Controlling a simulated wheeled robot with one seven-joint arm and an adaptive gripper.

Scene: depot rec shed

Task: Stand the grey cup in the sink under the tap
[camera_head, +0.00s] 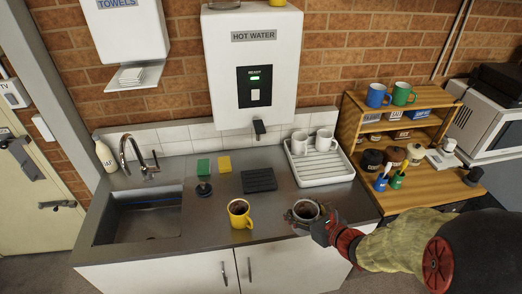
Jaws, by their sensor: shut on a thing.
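The grey cup (306,210) is at the front edge of the steel counter, with a dark inside showing from above. My gripper (316,219) is shut on the cup from its right side. Whether the cup touches the counter or is held just above it, I cannot tell. The sink (140,216) is a sunken steel basin at the left of the counter, and it looks empty. The tap (136,157) is a curved metal spout at the sink's back edge. My arm reaches in from the right.
A yellow mug (240,213) with dark contents stands between the grey cup and the sink. Behind it are a small black stopper-like thing (204,190), a black mat (259,180), and green (203,168) and yellow sponges (225,164). A white rack (325,169) holds white mugs. A hot water dispenser (253,75) hangs above.

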